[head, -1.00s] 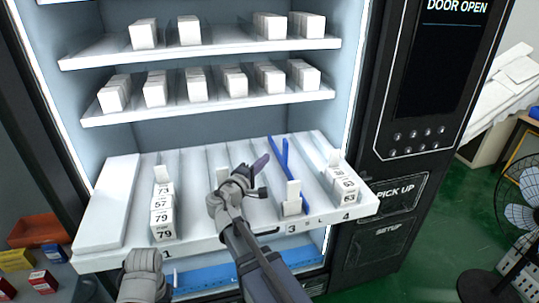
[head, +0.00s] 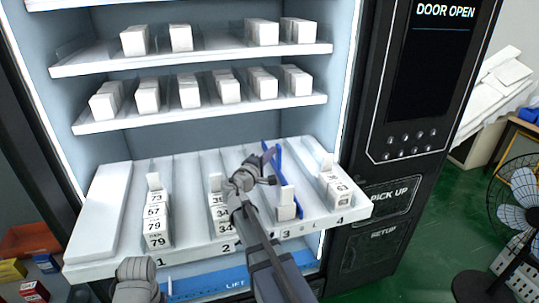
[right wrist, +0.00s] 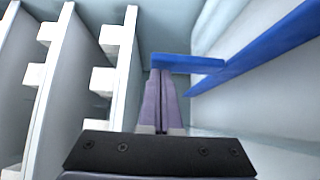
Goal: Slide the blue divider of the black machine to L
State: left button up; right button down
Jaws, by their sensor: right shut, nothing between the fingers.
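The blue divider (head: 280,160) stands on the pulled-out lower shelf (head: 110,210) of the black machine (head: 375,110), between lanes 3 and 4. In the right wrist view the divider (right wrist: 265,47) is a long blue strip with a short crosspiece (right wrist: 185,64) at its left. My right gripper (head: 269,157) is shut and empty, just left of the divider's far part. In the right wrist view its purple fingertips (right wrist: 161,74) are at the crosspiece's left end; I cannot tell whether they touch. Small marks between 3 and 4 are too small to read now. My left gripper is not in view.
White boxes stand in lane 1 (head: 157,215), lane 3 (head: 286,205) and lane 4 (head: 335,188); my right arm partly hides those in lane 2 (head: 218,212). White dividers (right wrist: 62,80) stand left of my fingers. Shelves of boxes (head: 200,112) are above.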

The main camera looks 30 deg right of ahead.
jog(key=d, duration=0.2)
jog(key=s+d, duration=0.1)
jog(key=d, duration=0.2)
jog(key=shift+s, duration=0.1)
jog(key=shift+r, duration=0.1)
notch_tip(320, 180, up, 10)
jog(key=p, duration=1)
jog(key=shift+a+f, duration=0.15)
jog(key=shift+f, duration=0.05)
